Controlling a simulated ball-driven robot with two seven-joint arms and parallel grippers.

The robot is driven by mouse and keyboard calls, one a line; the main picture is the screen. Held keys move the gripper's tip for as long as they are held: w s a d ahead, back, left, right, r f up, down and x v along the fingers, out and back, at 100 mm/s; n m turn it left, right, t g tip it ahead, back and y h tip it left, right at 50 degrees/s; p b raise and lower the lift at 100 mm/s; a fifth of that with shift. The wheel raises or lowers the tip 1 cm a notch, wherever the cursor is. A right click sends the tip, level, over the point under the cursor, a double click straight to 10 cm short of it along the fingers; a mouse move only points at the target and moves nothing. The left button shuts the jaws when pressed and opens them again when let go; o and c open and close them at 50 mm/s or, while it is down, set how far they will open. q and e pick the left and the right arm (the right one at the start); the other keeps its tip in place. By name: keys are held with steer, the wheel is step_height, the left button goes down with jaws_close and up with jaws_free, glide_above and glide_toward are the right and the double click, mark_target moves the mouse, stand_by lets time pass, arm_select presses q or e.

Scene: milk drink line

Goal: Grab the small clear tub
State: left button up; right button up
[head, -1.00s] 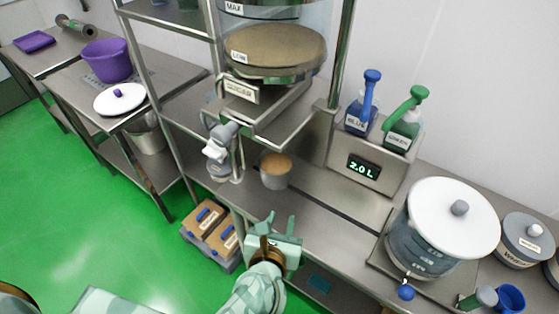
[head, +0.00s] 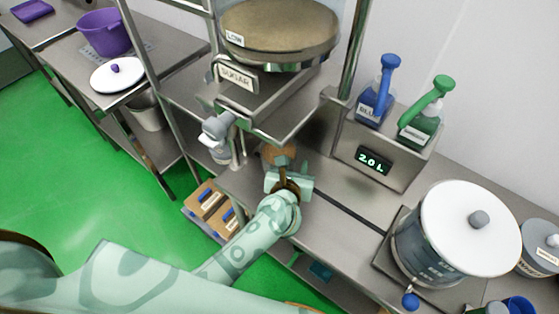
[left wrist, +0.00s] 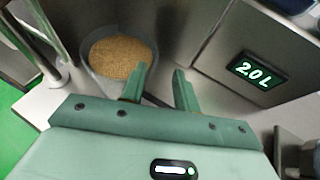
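The small clear tub (head: 277,154) stands on the steel counter, holding brown granules. In the head view, my left gripper and wrist hide most of it. In the left wrist view the tub (left wrist: 90,62) shows at upper left, with its round rim and the granules (left wrist: 118,56) visible. My left gripper (head: 290,168) is just in front of the tub. Its two green fingers (left wrist: 160,70) are apart with nothing between them. The tub is ahead of and left of the fingers; the left finger overlaps its edge in the picture. My right gripper is not in view.
A steel box with a 2.0 L display (head: 374,160) and two pump bottles stands to the right. A spouted dispenser (head: 218,135) and post stand left of the tub. A large white-lidded pot (head: 470,220) is further right.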

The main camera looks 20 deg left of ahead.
mark_target(296, 158)
arm_select(q)
steer(key=x, duration=0.3)
steer(key=b+x, duration=0.1)
steer(key=x, duration=0.1)
steer(key=shift+w+a+f, duration=0.1)
steer(key=shift+a+f, duration=0.05)
steer(key=shift+a, duration=0.15)
jaws_close()
steer(key=shift+s+f, duration=0.3)
stand_by(0.7)
steer(key=shift+r, duration=0.1)
